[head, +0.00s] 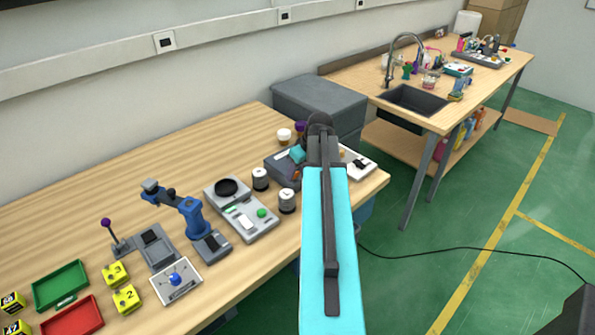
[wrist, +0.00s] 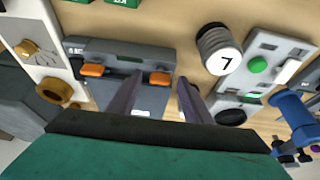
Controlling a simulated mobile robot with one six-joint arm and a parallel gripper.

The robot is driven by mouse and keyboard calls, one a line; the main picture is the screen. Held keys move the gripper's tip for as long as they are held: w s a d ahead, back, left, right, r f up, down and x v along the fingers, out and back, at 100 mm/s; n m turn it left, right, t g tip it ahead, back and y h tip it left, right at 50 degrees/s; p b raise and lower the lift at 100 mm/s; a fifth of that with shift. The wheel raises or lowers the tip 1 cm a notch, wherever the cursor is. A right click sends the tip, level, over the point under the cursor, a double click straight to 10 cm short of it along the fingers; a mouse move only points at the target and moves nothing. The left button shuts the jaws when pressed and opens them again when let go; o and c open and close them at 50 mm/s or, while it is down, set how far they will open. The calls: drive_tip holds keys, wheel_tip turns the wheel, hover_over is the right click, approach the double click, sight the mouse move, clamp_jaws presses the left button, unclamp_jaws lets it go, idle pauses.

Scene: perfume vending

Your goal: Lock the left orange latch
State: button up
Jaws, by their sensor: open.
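A grey device (wrist: 118,99) with two orange latches fills the middle of the wrist view; it also shows partly in the head view (head: 283,170), behind my arm. One orange latch (wrist: 92,70) is at the left, outside my fingers. The other orange latch (wrist: 160,78) shows between the fingertips of my gripper (wrist: 161,82). My gripper is open, with one finger on each side of this latch; I cannot tell whether they touch it.
A black-and-white canister labelled 7 (wrist: 218,50) and a scale panel (wrist: 256,75) stand right of the device in the wrist view. A white panel with a brass knob (wrist: 53,90) is close at its left. Bare wood lies beyond the device.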

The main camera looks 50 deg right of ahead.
drive_tip(key=c, duration=1.1)
drive_tip(key=shift+o, duration=0.2)
drive_tip(key=shift+a+m, duration=0.1)
drive_tip(key=shift+m, duration=0.5)
drive_tip(key=shift+a+m+h+b, duration=0.15)
drive_tip(key=shift+m+h+b, duration=0.35)
drive_tip(key=shift+m, duration=0.6)
drive_tip(key=shift+w+a+m+g+h, duration=0.1)
drive_tip(key=shift+m+g+h, duration=0.25)
drive_tip(key=shift+m, duration=0.6)
drive_tip(key=shift+w+m+g+h, duration=0.15)
drive_tip(key=shift+m+h, duration=0.3)
drive_tip(key=shift+m, duration=0.5)
drive_tip(key=shift+s, duration=0.1)
drive_tip(key=o, duration=1.1)
drive_tip(key=shift+c, duration=0.2)
